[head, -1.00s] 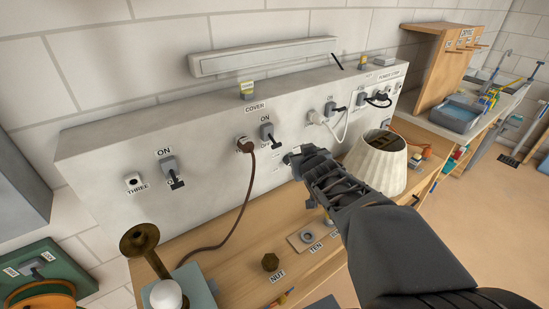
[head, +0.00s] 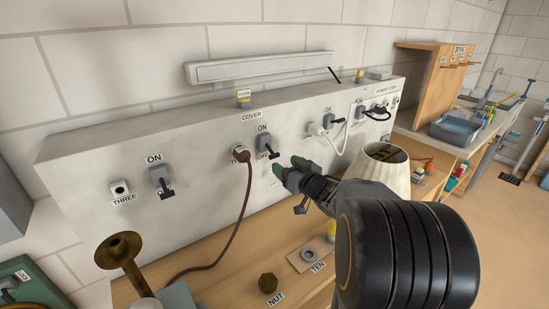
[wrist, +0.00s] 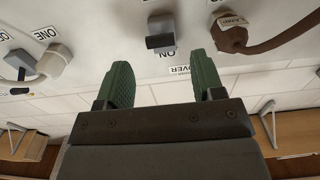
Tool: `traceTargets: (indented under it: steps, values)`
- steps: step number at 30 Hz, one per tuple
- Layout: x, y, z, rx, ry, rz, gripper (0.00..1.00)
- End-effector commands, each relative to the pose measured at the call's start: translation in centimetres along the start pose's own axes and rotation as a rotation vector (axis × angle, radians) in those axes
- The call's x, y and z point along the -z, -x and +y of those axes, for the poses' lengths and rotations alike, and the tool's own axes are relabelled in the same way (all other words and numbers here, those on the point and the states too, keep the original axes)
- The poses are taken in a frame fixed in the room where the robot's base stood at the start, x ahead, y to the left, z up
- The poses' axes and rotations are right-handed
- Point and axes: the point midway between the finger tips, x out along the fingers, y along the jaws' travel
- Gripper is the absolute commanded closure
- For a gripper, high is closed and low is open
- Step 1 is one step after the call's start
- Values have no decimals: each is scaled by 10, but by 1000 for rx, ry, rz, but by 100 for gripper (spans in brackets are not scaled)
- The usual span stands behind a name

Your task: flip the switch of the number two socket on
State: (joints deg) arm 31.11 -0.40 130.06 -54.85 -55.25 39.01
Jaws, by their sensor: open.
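The number two socket holds a brown plug (head: 241,154) with a brown cord; its label is partly hidden. Its grey switch (head: 265,142) is just to the right, with ON above and OFF below, and its dark lever points down toward OFF. My gripper (head: 288,168) is open and empty, its green fingertips apart, just right of and below the switch. In the wrist view, which is upside down, the switch (wrist: 160,28) lies beyond the gap between the fingertips (wrist: 163,82), apart from them. The brown plug (wrist: 230,33) is at right there.
At left is an empty socket labelled THREE (head: 121,191) with its switch (head: 161,179). At right is a white plug (head: 315,129) with its own switch (head: 333,121). A lampshade (head: 383,168) stands close to my arm. A brass horn (head: 122,249) and nut (head: 268,283) are in front.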

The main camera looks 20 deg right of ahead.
Motion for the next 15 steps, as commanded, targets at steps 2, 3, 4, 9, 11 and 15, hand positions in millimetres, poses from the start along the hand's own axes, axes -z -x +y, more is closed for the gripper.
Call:
traceTargets:
  steps: [2, 3, 4, 9, 11, 15]
  values:
    - [-1, -16, -2, 4, -1, -1, 38]
    - [-1, -23, -1, 2, -2, -1, 38]
    - [0, -28, -1, 3, -1, -1, 38]
    - [0, -50, 0, 1, 0, -1, 38]
    - [0, -56, 0, 1, 0, 0, 38]
    - [0, -65, 0, 0, 0, -1, 38]
